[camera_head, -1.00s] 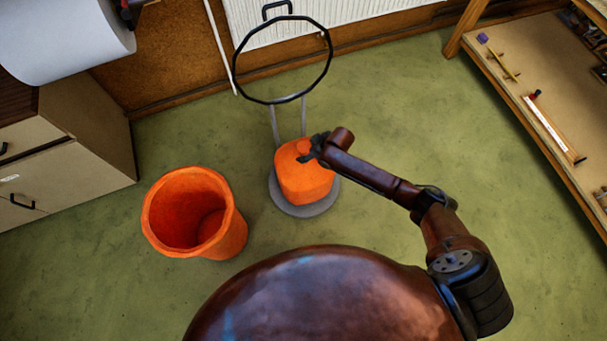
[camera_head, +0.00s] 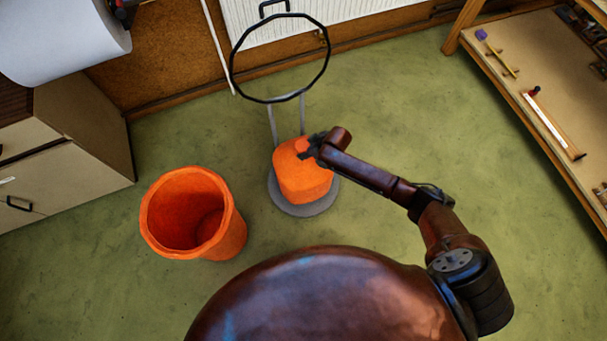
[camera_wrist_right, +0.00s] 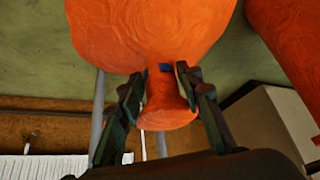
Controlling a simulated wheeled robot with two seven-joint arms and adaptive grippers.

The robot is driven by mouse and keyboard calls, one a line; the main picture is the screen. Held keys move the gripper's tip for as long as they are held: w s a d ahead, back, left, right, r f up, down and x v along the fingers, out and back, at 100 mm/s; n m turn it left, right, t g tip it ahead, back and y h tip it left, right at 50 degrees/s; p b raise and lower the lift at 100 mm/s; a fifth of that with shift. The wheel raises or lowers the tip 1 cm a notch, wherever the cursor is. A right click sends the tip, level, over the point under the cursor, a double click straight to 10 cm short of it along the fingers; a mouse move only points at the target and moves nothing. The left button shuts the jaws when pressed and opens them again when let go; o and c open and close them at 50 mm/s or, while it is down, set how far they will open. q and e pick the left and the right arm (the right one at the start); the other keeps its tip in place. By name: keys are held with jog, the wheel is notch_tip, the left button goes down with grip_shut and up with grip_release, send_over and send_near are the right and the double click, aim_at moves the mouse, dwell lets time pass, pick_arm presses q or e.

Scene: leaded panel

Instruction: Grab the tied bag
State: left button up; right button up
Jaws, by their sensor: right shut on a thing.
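The tied bag (camera_head: 302,178) is orange and sits upright on a round grey base below a black hoop stand. My right gripper (camera_head: 307,147) is at the bag's neck, at the top. In the right wrist view the bag's body (camera_wrist_right: 150,30) fills the top of the picture. There the fingers of my right gripper (camera_wrist_right: 163,92) close on both sides of the narrow neck, with a dark blue tie showing between them. The gathered end flares out below the fingers. My left gripper is not in view.
The stand's black hoop (camera_head: 280,58) rises behind the bag on grey posts. An open orange bin (camera_head: 228,232) stands left of it. Drawers (camera_head: 75,165) are at the left, a low wooden shelf (camera_head: 520,75) at the right. Green floor between is clear.

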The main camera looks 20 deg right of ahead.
jog(key=shift+w+r, duration=0.15)
grip_shut()
